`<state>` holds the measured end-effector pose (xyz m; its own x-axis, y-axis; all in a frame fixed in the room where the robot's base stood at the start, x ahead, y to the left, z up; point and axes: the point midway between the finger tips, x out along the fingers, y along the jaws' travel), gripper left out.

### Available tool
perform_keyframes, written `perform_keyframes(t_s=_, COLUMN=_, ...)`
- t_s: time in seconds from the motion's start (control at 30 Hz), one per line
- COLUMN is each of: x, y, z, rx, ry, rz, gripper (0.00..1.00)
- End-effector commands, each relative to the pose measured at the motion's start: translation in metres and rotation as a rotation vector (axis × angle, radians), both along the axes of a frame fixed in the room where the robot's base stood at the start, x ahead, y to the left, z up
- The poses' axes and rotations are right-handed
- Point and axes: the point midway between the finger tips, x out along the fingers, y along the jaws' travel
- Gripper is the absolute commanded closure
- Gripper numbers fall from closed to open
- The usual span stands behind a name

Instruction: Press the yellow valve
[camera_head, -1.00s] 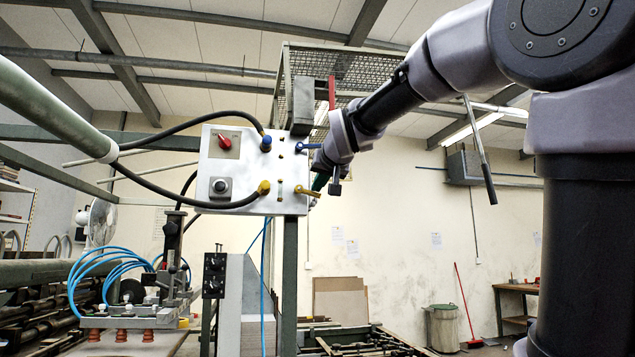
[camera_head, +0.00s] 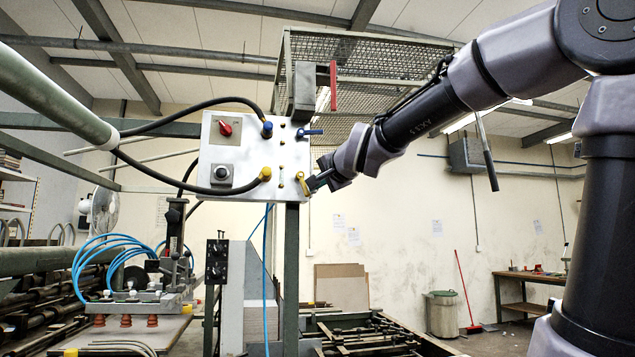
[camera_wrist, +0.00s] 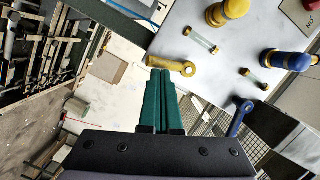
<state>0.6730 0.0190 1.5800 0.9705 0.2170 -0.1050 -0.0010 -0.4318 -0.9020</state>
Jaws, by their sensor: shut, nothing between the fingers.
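The yellow valve (camera_head: 303,184) is a small lever on the lower right of the white control panel (camera_head: 240,150). Its handle slants steeply downward in the head view. In the wrist view the yellow valve (camera_wrist: 174,65) lies across the tips of my green fingers. My gripper (camera_head: 312,184) is shut and empty, close at the right of the lever. In the wrist view the fingertips of my gripper (camera_wrist: 161,73) are at or just under the handle; I cannot tell whether they touch it.
A blue valve (camera_head: 310,132) sits above the yellow one and points right. Yellow and blue hose fittings, a red knob (camera_head: 225,128) and a dark round button (camera_head: 222,173) are on the panel. A green post (camera_head: 291,250) stands below it.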

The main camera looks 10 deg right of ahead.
Motion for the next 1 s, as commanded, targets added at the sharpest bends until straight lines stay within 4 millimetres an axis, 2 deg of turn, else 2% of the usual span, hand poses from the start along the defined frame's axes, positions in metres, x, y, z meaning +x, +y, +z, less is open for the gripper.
perform_keyframes(t_s=0.4, x=-0.0001, y=0.0078, z=-0.0055, rx=0.216, ry=0.000, rz=0.002, gripper=1.00)
perform_keyframes(t_s=1.0, x=0.0001, y=0.0086, z=-0.0061, rx=0.254, ry=-0.001, rz=0.000, gripper=1.00)
